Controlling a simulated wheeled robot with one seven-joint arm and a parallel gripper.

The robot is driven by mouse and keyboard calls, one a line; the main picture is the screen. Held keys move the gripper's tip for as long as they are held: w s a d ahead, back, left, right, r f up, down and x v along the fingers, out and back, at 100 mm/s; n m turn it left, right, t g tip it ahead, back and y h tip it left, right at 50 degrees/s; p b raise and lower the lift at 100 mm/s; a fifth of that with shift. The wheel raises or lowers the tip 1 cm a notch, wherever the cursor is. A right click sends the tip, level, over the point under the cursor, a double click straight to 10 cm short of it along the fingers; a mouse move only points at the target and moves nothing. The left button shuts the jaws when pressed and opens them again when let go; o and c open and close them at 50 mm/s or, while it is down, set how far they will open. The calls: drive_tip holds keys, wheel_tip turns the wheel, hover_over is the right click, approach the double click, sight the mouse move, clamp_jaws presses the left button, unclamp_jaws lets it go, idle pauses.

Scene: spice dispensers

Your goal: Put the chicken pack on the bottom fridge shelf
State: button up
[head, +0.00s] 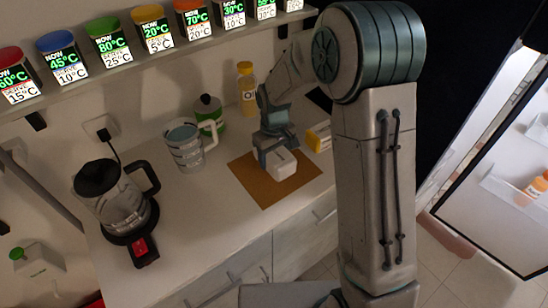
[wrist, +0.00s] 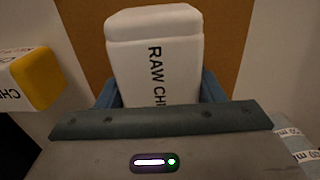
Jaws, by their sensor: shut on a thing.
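The chicken pack (head: 281,164) is a white block on or just above a brown board on the counter. In the wrist view the pack (wrist: 155,50) shows black lettering reading "RAW CHI", with the rest hidden by my gripper. My gripper (head: 270,150) is shut on the pack, with a blue finger on each side of it. The open fridge (head: 490,190) stands at the right of the head view. One shelf (head: 510,192) shows, holding orange bottles. The bottom of the fridge interior is cut off or hidden.
The brown board (head: 251,181) lies under the pack. A yellow and white pack (head: 319,138) sits beside it. A kettle (head: 110,195), a measuring jug (head: 186,145), a green jar (head: 210,113) and an oil bottle (head: 246,88) stand on the counter. A shelf of spice dispensers (head: 155,35) hangs above.

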drive_tip(key=shift+f, duration=0.85)
drive_tip(key=shift+f, duration=0.2)
drive_tip(key=o, duration=1.2)
drive_tip(key=shift+o, duration=0.2)
